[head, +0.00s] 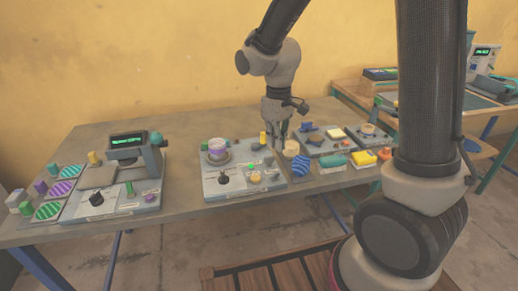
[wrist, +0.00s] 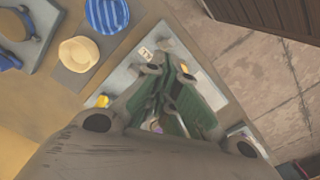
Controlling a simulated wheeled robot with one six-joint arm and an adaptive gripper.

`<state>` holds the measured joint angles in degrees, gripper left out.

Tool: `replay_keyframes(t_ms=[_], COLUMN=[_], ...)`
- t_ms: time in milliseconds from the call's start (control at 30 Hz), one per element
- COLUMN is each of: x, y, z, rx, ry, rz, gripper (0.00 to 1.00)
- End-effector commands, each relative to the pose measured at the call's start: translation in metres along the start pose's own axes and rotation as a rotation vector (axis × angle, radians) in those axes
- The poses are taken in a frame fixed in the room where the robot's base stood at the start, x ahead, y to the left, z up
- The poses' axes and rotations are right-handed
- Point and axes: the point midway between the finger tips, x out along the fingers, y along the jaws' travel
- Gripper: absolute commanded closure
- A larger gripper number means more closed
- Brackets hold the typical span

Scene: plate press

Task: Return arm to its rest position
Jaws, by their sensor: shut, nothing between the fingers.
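My gripper (head: 277,143) points down over the right part of the table, just right of the middle control panel, in the head view. It is shut and empty, and its fingers (wrist: 169,72) fill the middle of the wrist view. My arm comes down to it from the top of the head view. A plate press with a green display (head: 127,140) stands on the left panel. My gripper hides part of the middle panel in the wrist view.
A blue striped disc (head: 300,166) and a cream round piece (head: 291,148) lie right of the panel; the wrist view shows them at top left. Striped discs (head: 61,188) lie at the table's left. Bare table (head: 185,200) separates the panels.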

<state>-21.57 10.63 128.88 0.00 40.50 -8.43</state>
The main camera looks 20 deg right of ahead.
Motion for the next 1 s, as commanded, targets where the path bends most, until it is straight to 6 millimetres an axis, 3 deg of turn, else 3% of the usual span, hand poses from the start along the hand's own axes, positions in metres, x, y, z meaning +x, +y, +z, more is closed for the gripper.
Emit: replay_keyframes(t_ms=[133, 233, 467, 700, 833, 1000], x=[0.002, -0.001, -0.06, -0.116, -0.136, -0.155], y=[-0.002, -0.005, 0.009, 0.022, 0.026, 0.031], z=[0.01, 0.039, 0.111, 0.192, 0.22, 0.236], rx=[0.029, 0.061, 0.204, 0.381, 0.449, 0.503], ry=[-0.037, -0.096, -0.038, 0.143, 0.256, 0.355], rz=[-0.005, -0.012, -0.006, 0.025, 0.056, 0.089], gripper=[1.0, 1.0, 1.0, 1.0, 1.0, 1.0])
